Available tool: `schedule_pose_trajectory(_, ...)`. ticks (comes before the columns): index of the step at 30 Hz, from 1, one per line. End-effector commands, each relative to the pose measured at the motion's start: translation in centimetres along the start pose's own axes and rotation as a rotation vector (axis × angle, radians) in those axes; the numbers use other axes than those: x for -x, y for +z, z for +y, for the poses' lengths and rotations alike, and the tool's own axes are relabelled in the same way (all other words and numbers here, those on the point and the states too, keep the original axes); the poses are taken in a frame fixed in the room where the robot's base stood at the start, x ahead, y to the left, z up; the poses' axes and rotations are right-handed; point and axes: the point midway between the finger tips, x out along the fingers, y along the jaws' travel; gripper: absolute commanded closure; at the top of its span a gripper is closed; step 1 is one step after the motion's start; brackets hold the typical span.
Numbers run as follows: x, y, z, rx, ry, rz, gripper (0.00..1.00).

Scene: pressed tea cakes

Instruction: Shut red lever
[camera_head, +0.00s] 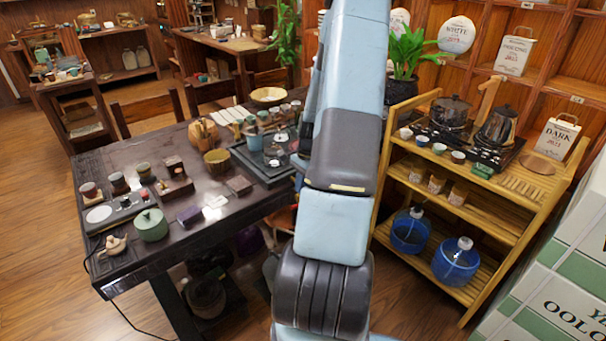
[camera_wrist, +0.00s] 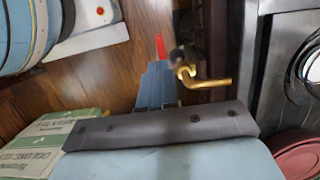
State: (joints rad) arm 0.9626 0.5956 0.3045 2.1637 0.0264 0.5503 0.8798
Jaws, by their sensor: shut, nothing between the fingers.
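The red lever (camera_wrist: 160,47) shows in the wrist view as a narrow red strip just beyond my fingertips. A brass spout (camera_wrist: 208,82) with a darker body lies just right of my gripper and bends to the right. My gripper (camera_wrist: 158,67) is shut and empty, with its tips close to the red strip. I cannot tell whether they touch it. In the head view my arm hides the middle, and neither the lever nor my gripper shows.
The wrist view shows a green and white tea carton (camera_wrist: 45,148) lower left and a metal surface (camera_wrist: 266,70) at right. In the head view, a dark tea table (camera_head: 250,205) is at left, and a wooden shelf stand (camera_head: 545,190) and cartons (camera_head: 560,290) are at right.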

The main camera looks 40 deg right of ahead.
Motion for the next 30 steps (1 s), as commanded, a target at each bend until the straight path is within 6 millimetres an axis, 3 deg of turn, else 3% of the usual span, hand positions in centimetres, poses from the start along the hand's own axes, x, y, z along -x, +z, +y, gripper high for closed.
schedule_pose_trajectory(6, -3.3, 0.1, 0.0, -0.001, 0.001, -0.003, 1.00)
schedule_pose_trajectory(12, -4.8, 0.0, 0.0, -0.001, 0.001, -0.001, 1.00)
schedule_pose_trajectory(30, -5.4, -0.5, 0.4, -0.012, 0.000, 0.024, 1.00)
